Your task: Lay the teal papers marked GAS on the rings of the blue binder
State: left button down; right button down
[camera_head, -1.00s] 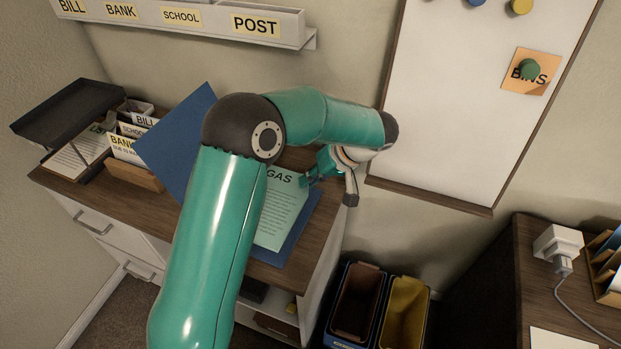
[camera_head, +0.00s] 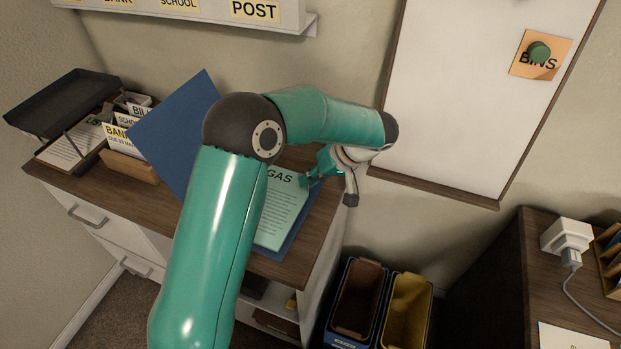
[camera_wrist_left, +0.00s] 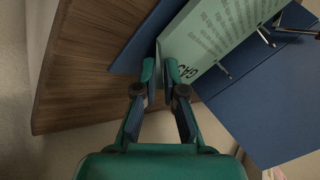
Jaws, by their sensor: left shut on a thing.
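The teal papers marked GAS (camera_head: 283,208) lie over the open blue binder, partly hidden by my left arm in the head view. The blue binder (camera_head: 178,130) has one cover rising at the left; its blue also shows in the left wrist view (camera_wrist_left: 262,105). Metal rings (camera_wrist_left: 264,37) show along the papers' edge in the left wrist view; I cannot tell whether the papers are on them. My left gripper (camera_head: 309,181) is shut on the papers at their edge near the GAS heading; its fingers also show in the left wrist view (camera_wrist_left: 160,72). My right gripper is not in view.
The binder is on a wooden cabinet top (camera_head: 75,185). A dark tray (camera_head: 65,103) and a wooden file holder (camera_head: 130,165) stand at its left. A whiteboard (camera_head: 455,95) hangs behind. Brown (camera_head: 358,300) and yellow (camera_head: 408,310) bins stand on the floor at right.

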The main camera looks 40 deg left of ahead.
pick_arm(q)
jog(key=c, duration=1.2)
grip_release()
jog(key=shift+r, duration=0.1)
jog(key=v, duration=1.1)
jog(key=shift+d+r, duration=0.25)
jog(key=shift+d, duration=0.1)
